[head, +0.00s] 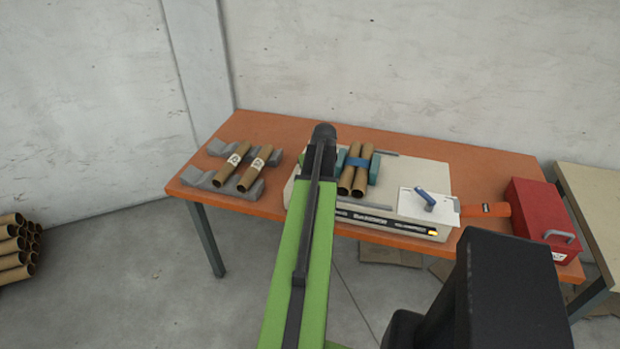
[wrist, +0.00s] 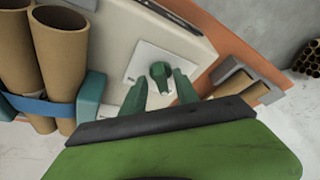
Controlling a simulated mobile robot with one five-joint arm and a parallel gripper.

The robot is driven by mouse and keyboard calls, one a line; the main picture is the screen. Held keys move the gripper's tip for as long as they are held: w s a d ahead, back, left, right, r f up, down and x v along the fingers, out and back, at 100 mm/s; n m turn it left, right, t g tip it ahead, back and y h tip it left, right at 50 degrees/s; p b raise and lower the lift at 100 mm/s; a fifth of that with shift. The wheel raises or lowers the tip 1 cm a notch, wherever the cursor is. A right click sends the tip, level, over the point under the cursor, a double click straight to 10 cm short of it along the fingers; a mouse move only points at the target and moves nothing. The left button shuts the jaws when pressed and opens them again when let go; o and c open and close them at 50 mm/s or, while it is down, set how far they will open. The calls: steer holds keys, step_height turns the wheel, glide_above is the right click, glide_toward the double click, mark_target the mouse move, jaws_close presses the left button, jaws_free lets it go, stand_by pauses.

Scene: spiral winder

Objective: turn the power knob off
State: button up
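In the wrist view a green knob (wrist: 159,70) stands on a small white plate (wrist: 146,58) on the beige machine (wrist: 112,32). My gripper (wrist: 161,79) is open, with one green finger on each side of the knob in the picture. I cannot tell whether either finger touches it. In the head view my arm covers that knob and the gripper. The machine (head: 420,154) sits on the orange table, with a blue lever (head: 426,199) on a white panel (head: 412,208) at its right end. No label shows which control is the power knob.
Two cardboard tubes (head: 355,172) with a blue band lie on the machine, close to my gripper. Two more tubes (head: 232,163) rest on a grey cradle (head: 198,178) at left. A red box (head: 540,215) stands at the right of the orange table (head: 275,125).

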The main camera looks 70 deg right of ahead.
steer(key=p+v, duration=1.5)
steer(key=v, duration=0.2)
steer(key=shift+r+p, duration=0.2)
steer(key=shift+p, duration=0.2)
